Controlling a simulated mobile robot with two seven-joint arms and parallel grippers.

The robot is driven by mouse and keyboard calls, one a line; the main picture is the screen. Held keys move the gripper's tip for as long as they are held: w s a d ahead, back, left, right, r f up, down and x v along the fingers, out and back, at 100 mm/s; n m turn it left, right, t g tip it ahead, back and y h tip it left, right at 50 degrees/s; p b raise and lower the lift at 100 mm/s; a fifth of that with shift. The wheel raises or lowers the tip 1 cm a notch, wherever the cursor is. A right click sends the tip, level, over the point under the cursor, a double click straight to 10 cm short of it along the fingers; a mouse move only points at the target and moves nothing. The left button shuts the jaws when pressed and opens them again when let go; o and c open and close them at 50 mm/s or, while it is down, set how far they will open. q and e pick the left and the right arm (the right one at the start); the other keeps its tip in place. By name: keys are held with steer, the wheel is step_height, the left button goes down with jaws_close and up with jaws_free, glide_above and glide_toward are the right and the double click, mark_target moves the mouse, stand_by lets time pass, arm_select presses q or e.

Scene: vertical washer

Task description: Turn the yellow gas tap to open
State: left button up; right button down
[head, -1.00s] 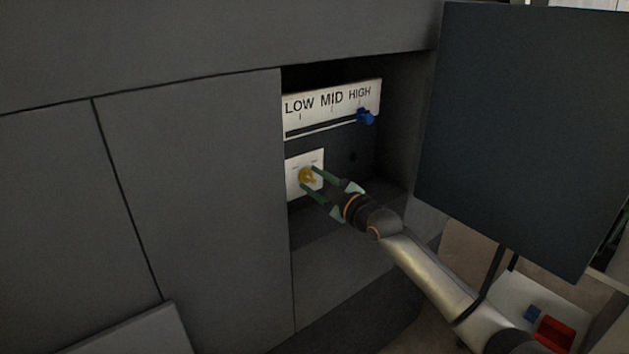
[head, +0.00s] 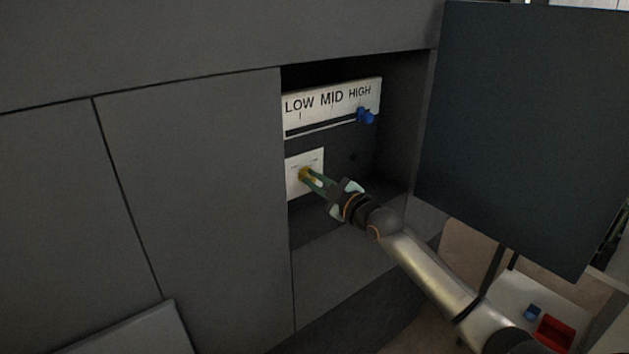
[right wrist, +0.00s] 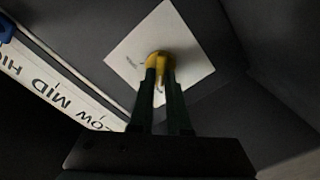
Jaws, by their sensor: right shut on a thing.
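The yellow gas tap (head: 303,174) sits on a white square plate (head: 291,182) on the back wall of a dark recess. It also shows in the right wrist view (right wrist: 158,58), where the white plate (right wrist: 190,48) lies behind it. My right gripper (head: 309,176) is shut on the tap, with its green fingers on either side of it. The fingertips (right wrist: 160,74) partly cover the tap in the right wrist view. My left gripper is in neither view.
Above the tap is a white panel (head: 312,100) marked LOW, MID, HIGH, with a blue slider knob (head: 365,115) near HIGH. An open dark door (head: 525,135) stands right of the recess. Grey panels (head: 190,190) close off the left. A red box (head: 555,332) lies low at the right.

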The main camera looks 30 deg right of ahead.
steer(key=shift+m+p, duration=0.3)
steer(key=shift+m, duration=0.1)
steer(key=shift+r+m+p, duration=0.15)
steer(key=shift+m+p, duration=0.35)
steer(key=shift+m, duration=0.5)
steer(key=m+p, duration=0.1)
steer(key=m, duration=0.2)
steer(key=shift+d+m, duration=0.15)
steer(key=shift+m, duration=0.25)
steer(key=m, duration=1.1)
steer(key=shift+d, duration=0.3)
steer(key=shift+m, duration=0.3)
steer(key=c, duration=0.9)
jaws_free()
steer(key=shift+f, duration=0.2)
